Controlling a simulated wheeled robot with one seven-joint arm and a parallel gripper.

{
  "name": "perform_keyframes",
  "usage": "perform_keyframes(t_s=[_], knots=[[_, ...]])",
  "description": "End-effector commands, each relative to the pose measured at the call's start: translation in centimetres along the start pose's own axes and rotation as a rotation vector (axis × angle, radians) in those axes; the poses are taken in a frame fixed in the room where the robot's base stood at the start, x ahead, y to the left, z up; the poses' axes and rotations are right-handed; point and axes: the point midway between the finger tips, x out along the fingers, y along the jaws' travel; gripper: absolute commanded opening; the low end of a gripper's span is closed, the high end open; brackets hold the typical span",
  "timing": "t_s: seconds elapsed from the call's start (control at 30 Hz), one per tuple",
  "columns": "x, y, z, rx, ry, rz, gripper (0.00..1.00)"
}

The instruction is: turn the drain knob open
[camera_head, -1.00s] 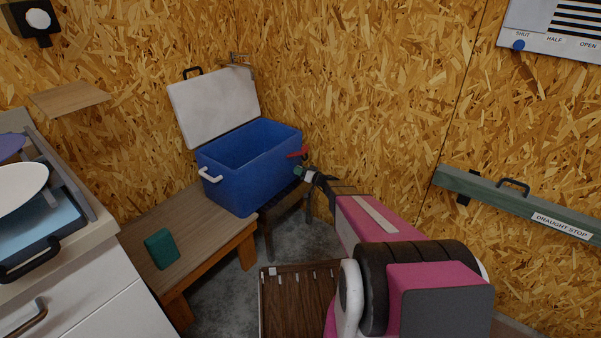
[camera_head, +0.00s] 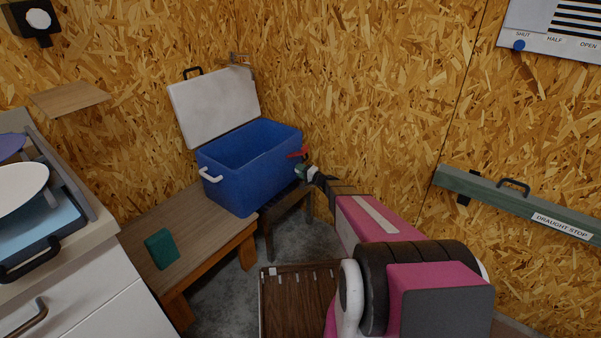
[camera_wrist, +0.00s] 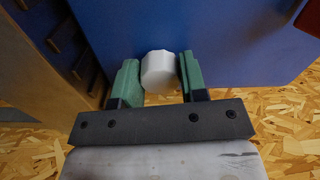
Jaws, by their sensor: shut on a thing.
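The drain knob (camera_wrist: 158,70) is a white, many-sided knob on the blue cool box's wall in the wrist view. My gripper (camera_wrist: 157,78) is shut on it, with one green finger pad on each side. In the head view my gripper (camera_head: 308,172) is at the right end of the blue cool box (camera_head: 235,188), low on its wall. The knob cannot be made out clearly there behind the fingers. The cool box's white lid (camera_head: 214,108) stands open.
A red handle (camera_head: 297,154) sticks out just above my gripper. A chipboard wall (camera_head: 385,100) is close behind. A brown tray (camera_head: 297,300) lies below my arm.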

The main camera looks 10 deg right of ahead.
Motion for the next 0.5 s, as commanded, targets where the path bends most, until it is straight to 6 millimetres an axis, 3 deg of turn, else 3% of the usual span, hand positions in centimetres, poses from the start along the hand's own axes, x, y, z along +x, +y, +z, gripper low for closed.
perform_keyframes(t_s=[0.5], knots=[[-0.07, 0.02, -0.08, 0.237, 0.002, 0.001, 0.16]])
